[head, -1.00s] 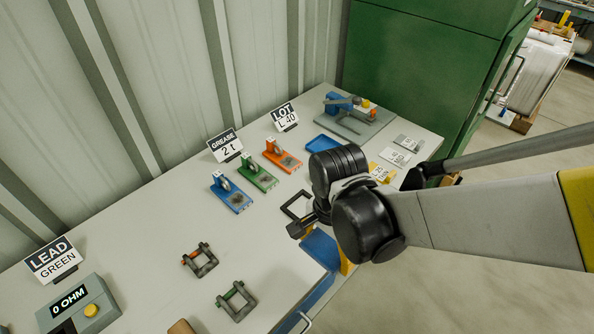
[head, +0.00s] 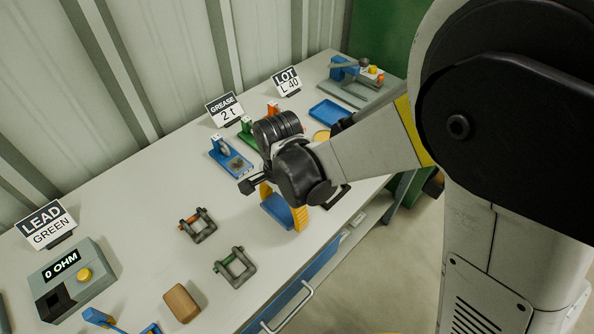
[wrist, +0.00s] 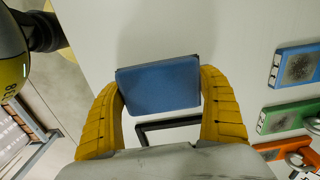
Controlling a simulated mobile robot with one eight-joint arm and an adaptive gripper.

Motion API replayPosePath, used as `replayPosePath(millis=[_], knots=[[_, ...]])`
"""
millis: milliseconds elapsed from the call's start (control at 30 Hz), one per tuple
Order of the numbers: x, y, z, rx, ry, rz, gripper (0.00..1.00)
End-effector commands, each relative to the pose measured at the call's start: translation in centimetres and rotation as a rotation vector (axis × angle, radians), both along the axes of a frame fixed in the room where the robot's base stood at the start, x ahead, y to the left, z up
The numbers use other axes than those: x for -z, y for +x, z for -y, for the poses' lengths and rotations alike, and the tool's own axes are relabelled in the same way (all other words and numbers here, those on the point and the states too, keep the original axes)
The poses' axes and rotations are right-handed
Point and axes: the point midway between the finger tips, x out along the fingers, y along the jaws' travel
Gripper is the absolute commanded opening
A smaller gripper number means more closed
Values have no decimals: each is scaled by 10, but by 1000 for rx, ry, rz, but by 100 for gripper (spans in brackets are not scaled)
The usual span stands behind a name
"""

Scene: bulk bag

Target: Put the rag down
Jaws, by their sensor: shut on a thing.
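The rag (head: 277,210) looks like a flat blue folded pad. It is between the yellow fingers of my gripper (head: 283,205), which show at its two ends. In the wrist view the rag (wrist: 160,88) spans the gap between the fingers of my gripper (wrist: 162,81), and they are shut on it. Pale worktop (wrist: 145,30) shows behind the rag, with a faint shadow beside it. In the head view the rag appears over the front part of the worktop (head: 130,225). I cannot tell whether it touches the surface. The wrist covers part of the view there.
Two grey shackle-like frames (head: 198,225) (head: 235,266) lie left of my gripper. A blue block (head: 231,157) and a green one stand behind it. A meter box (head: 75,280), a brown block (head: 182,303) and a blue tray (head: 331,113) are also on the worktop. Its left middle is clear.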

Motion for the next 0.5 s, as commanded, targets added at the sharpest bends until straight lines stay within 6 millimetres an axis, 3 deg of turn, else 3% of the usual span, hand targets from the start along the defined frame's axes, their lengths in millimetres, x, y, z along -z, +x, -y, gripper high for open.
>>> replayPosePath(millis=[100, 500], knots=[[12, 0, 0, 0, 0, 0, 48], [15, 0, 1, 0, 0, 0, 48]])
